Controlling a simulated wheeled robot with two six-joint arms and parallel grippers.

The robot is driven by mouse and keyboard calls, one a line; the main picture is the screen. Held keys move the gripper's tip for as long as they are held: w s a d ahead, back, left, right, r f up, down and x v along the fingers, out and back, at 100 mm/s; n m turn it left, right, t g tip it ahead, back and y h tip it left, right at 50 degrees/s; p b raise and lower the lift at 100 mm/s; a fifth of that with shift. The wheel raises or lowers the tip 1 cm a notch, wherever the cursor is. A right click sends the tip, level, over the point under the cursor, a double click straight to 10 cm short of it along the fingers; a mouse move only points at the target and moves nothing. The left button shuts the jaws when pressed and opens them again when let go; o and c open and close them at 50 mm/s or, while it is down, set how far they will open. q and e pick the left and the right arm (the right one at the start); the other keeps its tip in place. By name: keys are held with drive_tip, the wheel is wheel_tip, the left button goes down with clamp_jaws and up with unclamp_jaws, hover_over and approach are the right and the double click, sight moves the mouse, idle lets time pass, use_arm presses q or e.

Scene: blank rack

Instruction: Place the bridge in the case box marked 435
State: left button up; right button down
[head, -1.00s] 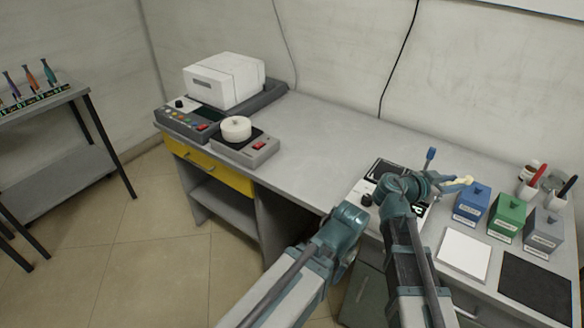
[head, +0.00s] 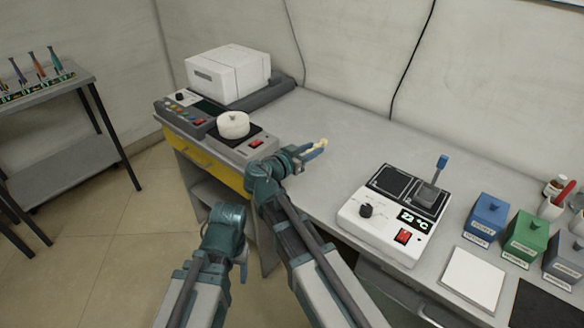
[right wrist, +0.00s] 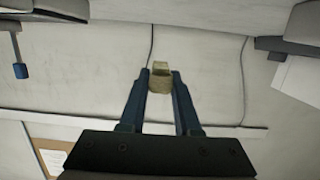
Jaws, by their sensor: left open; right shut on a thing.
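The bridge (head: 321,142) is a small cream-yellow piece. My right gripper (head: 313,149) is shut on it and holds it above the middle of the bench. It also shows between the fingertips in the right wrist view (right wrist: 160,80). My left gripper (head: 242,262) is low in front of the bench, empty and open, partly hidden by its own wrist. Three labelled case boxes stand at the right: blue (head: 487,217), green (head: 525,237) and grey (head: 566,260), the last cut by the picture edge. Their label numbers are too small to read.
A white heater unit (head: 381,228) reading 22 °C stands left of the boxes. A white pad (head: 473,279) lies before them. A device with a white round top (head: 233,124) and a white machine (head: 226,74) stand at the left. The middle of the bench (head: 335,125) is clear.

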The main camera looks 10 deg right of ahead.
drive_tip(key=shift+w+a+f, duration=0.15)
drive_tip(key=shift+w+a, duration=0.05)
drive_tip(key=shift+a, duration=0.1)
drive_tip(key=b, duration=0.6)
hover_over(308, 179)
wheel_tip(308, 179, down, 6)
drive_tip(key=shift+f, duration=0.1)
wheel_tip(308, 179, down, 4)
drive_tip(key=b, duration=0.4)
drive_tip(key=shift+r, duration=0.2)
drive_tip(key=shift+f, duration=0.15)
drive_tip(key=c, duration=0.6)
unclamp_jaws()
